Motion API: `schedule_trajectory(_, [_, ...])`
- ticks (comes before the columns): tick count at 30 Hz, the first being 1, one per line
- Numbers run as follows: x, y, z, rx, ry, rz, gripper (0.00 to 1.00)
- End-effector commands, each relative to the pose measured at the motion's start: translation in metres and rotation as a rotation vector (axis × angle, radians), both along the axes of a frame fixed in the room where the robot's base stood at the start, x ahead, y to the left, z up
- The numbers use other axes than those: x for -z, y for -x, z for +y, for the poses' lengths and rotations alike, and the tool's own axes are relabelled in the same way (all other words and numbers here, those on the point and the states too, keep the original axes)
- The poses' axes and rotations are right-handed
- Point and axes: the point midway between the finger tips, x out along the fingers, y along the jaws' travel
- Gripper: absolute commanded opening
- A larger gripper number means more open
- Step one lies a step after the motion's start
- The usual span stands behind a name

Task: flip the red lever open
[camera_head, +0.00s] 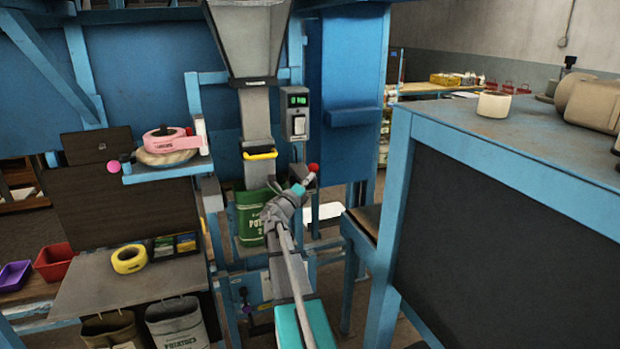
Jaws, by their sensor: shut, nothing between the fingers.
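The red lever's round knob (313,168) shows at the middle of the view, just right of the grey chute and below a grey control box. Most of the lever's stem is hidden behind my gripper. My gripper (302,184) is shut and empty, at the end of my arm reaching up from the bottom. Its tip is close to the red knob, just below and left of it; I cannot tell whether they touch.
A grey hopper and chute (256,108) with a yellow handle (260,154) stand above a green potato sack (250,220). The control box (297,113) shows a green display. A blue-framed bench (480,125) stands at right. A shelf with pink tape (165,141) is at left.

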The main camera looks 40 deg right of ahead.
Motion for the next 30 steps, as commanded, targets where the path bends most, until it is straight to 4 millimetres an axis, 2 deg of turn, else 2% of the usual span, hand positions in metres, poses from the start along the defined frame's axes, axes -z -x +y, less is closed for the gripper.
schedule_trajectory(12, [-0.011,-0.005,-0.018,0.018,0.0,0.0,0.0])
schedule_trajectory(30, [-0.014,-0.01,-0.021,0.02,0.0,-0.001,0.0])
